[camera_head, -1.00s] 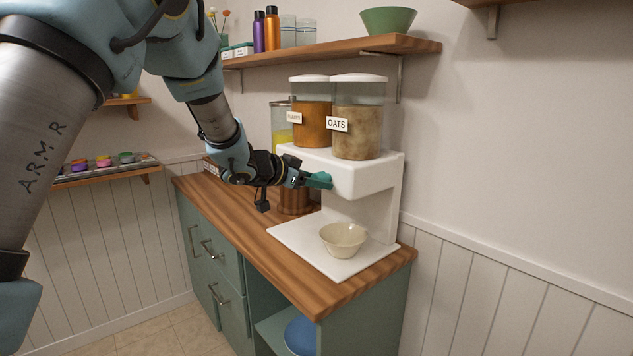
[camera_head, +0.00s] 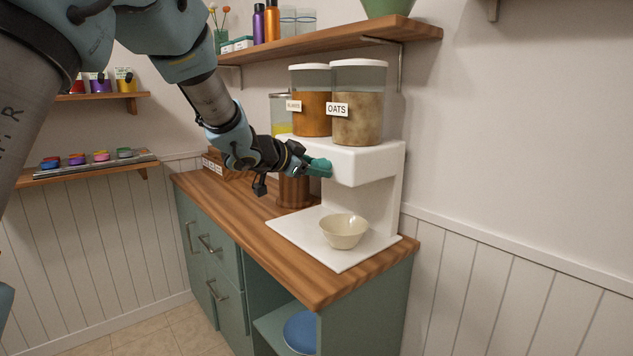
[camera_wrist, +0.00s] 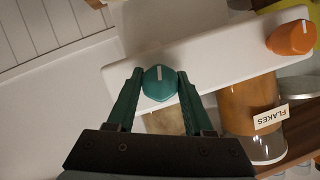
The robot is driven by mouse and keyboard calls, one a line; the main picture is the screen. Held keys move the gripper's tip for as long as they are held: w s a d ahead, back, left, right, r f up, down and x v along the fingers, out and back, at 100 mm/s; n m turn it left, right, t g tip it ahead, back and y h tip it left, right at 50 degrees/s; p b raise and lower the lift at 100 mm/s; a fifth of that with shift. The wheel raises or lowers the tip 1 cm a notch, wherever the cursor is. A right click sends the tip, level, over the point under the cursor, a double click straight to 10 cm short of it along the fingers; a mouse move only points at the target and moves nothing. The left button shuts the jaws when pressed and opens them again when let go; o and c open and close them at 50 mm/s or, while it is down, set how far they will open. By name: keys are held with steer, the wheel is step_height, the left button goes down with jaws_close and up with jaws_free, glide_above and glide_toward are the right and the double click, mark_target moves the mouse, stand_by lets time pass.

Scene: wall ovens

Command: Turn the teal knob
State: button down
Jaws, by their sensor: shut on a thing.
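The teal knob (camera_wrist: 159,84) is on the front of the white dispenser (camera_head: 367,163), under the container labelled OATS (camera_head: 357,105). In the wrist view a white mark on the knob runs nearly straight up the picture. My gripper (camera_wrist: 158,86) is shut on the knob, with one teal finger on each side of it. In the head view my gripper (camera_head: 319,167) reaches the dispenser's front from the left, and its fingers hide the knob.
An orange knob (camera_wrist: 291,38) is beside the teal one, by the FLAKES container (camera_wrist: 252,105). A brown canister (camera_head: 293,190) stands on the wooden counter (camera_head: 237,212) behind my gripper. A shelf (camera_head: 330,46) with bottles, glasses and a green bowl hangs above.

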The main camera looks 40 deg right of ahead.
steer(key=m+t+b, duration=0.1)
steer(key=m+b, duration=0.1)
steer(key=b, duration=0.4)
steer(key=f+m+t+b, duration=0.1)
steer(key=m+b, duration=0.1)
steer(key=b, duration=0.5)
steer(key=shift+f+t+h, duration=0.1)
steer(key=shift+t+h, duration=0.2)
steer(key=shift+h, duration=0.1)
steer(key=m+b, duration=0.2)
steer(key=b, duration=0.4)
steer(key=shift+r+t+h, duration=0.2)
steer(key=shift+t+h, duration=0.2)
steer(key=shift+r+b, duration=0.15)
steer(key=shift+b, duration=0.4)
steer(key=shift+r+m, duration=0.1)
steer(key=shift+m, duration=0.3)
steer(key=shift+c, duration=1.4)
jaws_free()
steer(key=shift+r, duration=0.1)
steer(key=v, duration=1.1)
